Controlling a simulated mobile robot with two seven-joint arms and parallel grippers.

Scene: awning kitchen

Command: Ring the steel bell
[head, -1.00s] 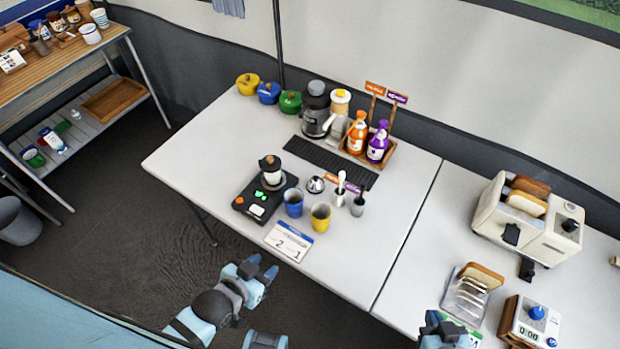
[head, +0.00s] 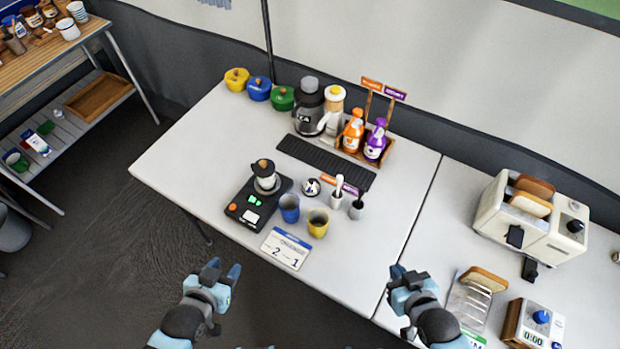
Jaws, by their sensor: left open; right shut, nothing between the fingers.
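The steel bell (head: 312,187) is a small shiny dome on the white table, right of the black scale and behind the blue and yellow cups. My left gripper (head: 222,270) is open and empty, in front of the table's front edge and apart from the bell. My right gripper (head: 407,272) is shut and empty, over the table's front part near the seam, to the right of and nearer than the bell. Neither gripper touches anything.
A blue cup (head: 290,208) and a yellow cup (head: 318,223) stand just in front of the bell. The black scale (head: 258,203) with a jar is left. Two grey holders (head: 356,209) stand right. A card (head: 286,249) lies in front.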

